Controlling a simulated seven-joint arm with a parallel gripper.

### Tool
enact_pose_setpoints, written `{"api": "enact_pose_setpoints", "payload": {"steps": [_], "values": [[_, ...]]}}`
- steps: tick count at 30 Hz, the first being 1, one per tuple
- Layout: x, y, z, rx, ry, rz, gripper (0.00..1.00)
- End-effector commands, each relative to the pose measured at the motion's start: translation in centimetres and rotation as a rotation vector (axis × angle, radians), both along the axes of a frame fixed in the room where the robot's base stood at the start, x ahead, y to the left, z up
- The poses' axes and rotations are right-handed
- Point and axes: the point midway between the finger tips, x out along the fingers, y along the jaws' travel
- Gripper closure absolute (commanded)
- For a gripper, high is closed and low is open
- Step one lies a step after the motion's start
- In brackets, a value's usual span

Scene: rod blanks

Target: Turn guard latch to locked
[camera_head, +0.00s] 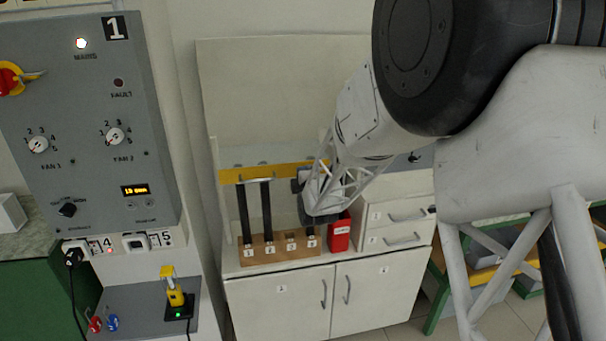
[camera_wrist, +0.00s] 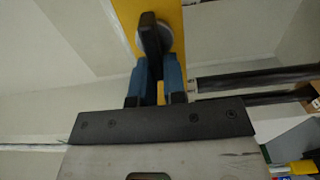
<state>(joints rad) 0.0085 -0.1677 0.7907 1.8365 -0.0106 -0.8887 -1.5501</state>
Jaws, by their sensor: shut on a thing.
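The guard latch (camera_wrist: 149,35) is a black handle on a round grey base, mounted on a yellow guard bar (camera_wrist: 176,12). In the wrist view the handle lies roughly along the bar. My gripper (camera_wrist: 158,75) has blue fingers, shut on the near end of the latch handle. In the head view my gripper (camera_head: 300,180) is at the right part of the yellow guard bar (camera_head: 250,173) and hides the latch. I see no lock marking that tells the latch's state.
A grey control panel (camera_head: 90,150) is at the left.

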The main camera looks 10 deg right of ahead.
Motion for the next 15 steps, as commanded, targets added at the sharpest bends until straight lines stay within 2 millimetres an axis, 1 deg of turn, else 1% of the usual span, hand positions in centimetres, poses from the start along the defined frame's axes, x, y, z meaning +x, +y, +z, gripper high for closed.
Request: {"api": "enact_pose_setpoints", "payload": {"steps": [6,15], "values": [[0.08,-0.02,0.02,-0.03,-0.002,0.0,1.0],[0.08,-0.02,0.03,-0.03,-0.002,0.0,1.0]]}}
